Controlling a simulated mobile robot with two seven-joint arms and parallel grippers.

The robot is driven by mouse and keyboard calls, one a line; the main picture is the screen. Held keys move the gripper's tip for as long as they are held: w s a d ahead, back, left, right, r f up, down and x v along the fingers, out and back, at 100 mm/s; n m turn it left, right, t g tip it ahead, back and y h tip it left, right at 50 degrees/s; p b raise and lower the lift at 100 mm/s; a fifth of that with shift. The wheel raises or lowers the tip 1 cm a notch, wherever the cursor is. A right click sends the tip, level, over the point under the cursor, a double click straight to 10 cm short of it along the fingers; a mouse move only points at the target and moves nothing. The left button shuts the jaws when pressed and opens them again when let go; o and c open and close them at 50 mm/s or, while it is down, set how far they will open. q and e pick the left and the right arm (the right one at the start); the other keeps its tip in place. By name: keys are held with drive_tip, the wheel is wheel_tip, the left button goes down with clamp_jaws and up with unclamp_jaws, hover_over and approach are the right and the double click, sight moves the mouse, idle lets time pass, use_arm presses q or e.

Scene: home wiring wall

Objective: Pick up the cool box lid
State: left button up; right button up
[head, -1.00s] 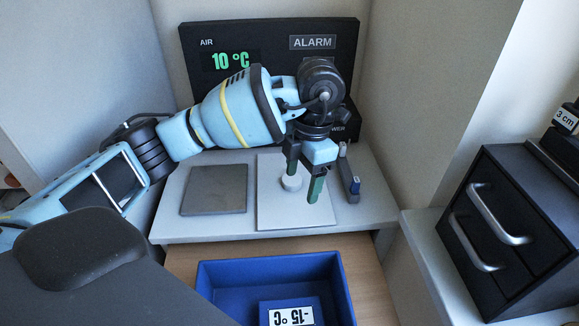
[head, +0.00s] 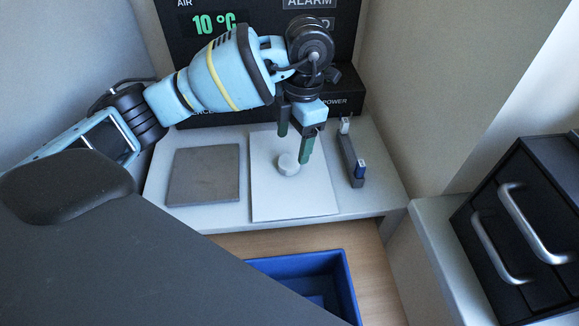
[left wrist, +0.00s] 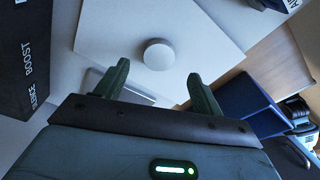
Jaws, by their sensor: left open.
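My left gripper (head: 294,148) is open and empty, pointing down by the knob, with one green finger overlapping the knob's edge in the head view. In the left wrist view the lid (left wrist: 205,40) and its knob (left wrist: 159,55) show beyond the fingertips, and the knob lines up between the two open fingers (left wrist: 155,84), apart from them. My right gripper is not in view.
A grey square plate (head: 204,176) lies left of the lid. A dark bar with small clips (head: 352,160) is close on its right. A black alarm panel (head: 180,60) stands behind. A blue bin (head: 346,285) is below the shelf, partly hidden. A black drawer unit (head: 520,225) stands right.

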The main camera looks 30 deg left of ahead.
sight(289, 161)
use_arm(q)
drive_tip(key=shift+s+a+f, duration=0.15)
drive_tip(key=shift+f, duration=1.25)
drive_tip(key=shift+s+a+f, duration=0.1)
drive_tip(key=shift+s+f, duration=0.05)
drive_tip(key=shift+f, duration=1.2)
drive_tip(key=c, duration=1.1)
